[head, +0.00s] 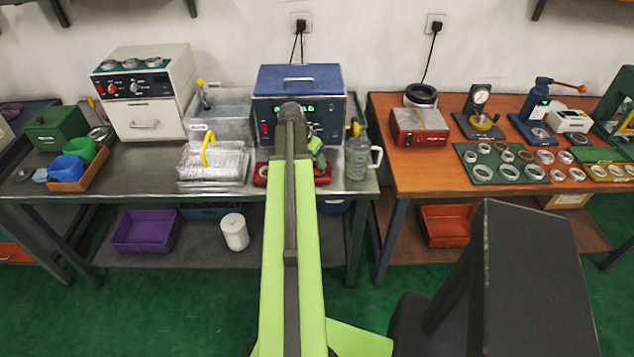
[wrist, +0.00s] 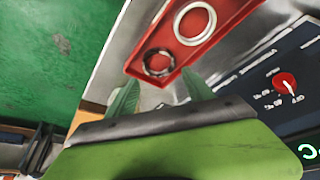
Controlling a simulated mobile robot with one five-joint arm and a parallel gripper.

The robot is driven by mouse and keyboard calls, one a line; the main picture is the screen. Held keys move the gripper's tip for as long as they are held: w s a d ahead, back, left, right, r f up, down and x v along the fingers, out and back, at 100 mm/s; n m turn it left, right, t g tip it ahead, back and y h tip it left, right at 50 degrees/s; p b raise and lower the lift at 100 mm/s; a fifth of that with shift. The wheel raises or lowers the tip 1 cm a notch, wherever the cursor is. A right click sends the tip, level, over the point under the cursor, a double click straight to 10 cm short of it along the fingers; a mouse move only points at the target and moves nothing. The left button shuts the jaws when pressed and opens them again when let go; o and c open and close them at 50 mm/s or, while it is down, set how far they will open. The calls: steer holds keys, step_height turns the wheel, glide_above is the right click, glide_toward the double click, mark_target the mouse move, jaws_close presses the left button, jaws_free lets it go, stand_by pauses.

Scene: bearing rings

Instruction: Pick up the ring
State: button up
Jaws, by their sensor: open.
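In the wrist view, a red tray (wrist: 222,42) holds two rings. A bright silver ring (wrist: 195,22) lies towards the upper part of the tray. A darker ring (wrist: 158,62) lies at the tray's near end, closest to my gripper (wrist: 160,92). My gripper's two green fingers are spread apart with nothing between them, just short of the darker ring. I cannot tell its height above the tray. In the head view, my arm hides most of the red tray (head: 323,178), and the rings there are hidden or too small to make out.
A blue instrument box (head: 345,110) with a green display stands right behind the tray. A wire basket (head: 212,167) stands to the left and a clear jug (head: 357,160) to the right. More rings lie on a green mat (head: 487,176) on the orange table (head: 425,176).

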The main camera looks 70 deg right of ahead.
mark_target(317, 170)
steer(key=b+x, duration=0.5)
steer(key=shift+a+f, duration=0.3)
steer(key=shift+f, duration=0.1)
steer(key=shift+r, duration=0.2)
steer(key=c, duration=1)
